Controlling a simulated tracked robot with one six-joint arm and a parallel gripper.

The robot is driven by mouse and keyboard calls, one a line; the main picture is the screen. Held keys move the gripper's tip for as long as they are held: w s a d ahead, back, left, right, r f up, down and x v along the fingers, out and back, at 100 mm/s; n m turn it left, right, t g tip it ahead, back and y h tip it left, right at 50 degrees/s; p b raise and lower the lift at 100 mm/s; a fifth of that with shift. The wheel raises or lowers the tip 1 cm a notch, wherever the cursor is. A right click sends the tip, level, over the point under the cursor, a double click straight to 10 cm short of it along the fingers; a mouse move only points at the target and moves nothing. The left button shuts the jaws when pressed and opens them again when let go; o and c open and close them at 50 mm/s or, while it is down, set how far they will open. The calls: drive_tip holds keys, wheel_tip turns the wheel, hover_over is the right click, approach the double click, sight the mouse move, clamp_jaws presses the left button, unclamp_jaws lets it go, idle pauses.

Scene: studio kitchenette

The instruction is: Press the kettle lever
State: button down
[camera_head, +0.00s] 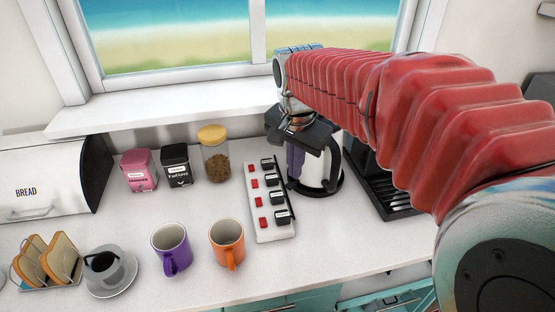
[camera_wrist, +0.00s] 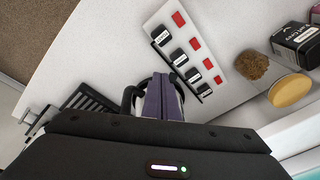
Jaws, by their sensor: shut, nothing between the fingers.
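The kettle (camera_head: 320,170) is a pale, silvery body with a black handle and a black base ring. It stands on the counter right of the power strip, partly hidden behind my gripper. My gripper (camera_head: 295,165) points down over the kettle, its purple-grey fingers shut and empty. In the wrist view, my shut fingers (camera_wrist: 162,98) cover most of the kettle, and its black handle (camera_wrist: 130,97) shows to their left. I cannot make out the kettle lever in either view, and I cannot tell whether the fingers touch the kettle.
A white power strip (camera_head: 258,222) with red switches and black plugs lies just left of the kettle. A black coffee machine (camera_head: 385,190) stands to the right. An orange mug (camera_head: 227,243), purple mug (camera_head: 170,248) and glass jar (camera_head: 216,160) stand farther left. A window sill runs behind.

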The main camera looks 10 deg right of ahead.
sight(288, 186)
drive_tip(key=w+f+m+g, duration=0.1)
drive_tip(key=w+f+m, duration=0.3)
drive_tip(key=w, duration=0.4)
drive_tip(key=shift+w+f+m+g+h, duration=0.25)
drive_tip(key=shift+w+m+g+h, duration=0.05)
drive_tip(key=shift+w, duration=0.05)
drive_tip(key=shift+f, duration=0.15)
drive_tip(key=shift+w+d+f, duration=0.1)
drive_tip(key=shift+d+f, duration=0.05)
drive_tip(key=shift+f, duration=1.55)
drive_tip(key=shift+d+f, duration=0.1)
drive_tip(key=shift+f, duration=1.55)
drive_tip(key=shift+f, duration=0.1)
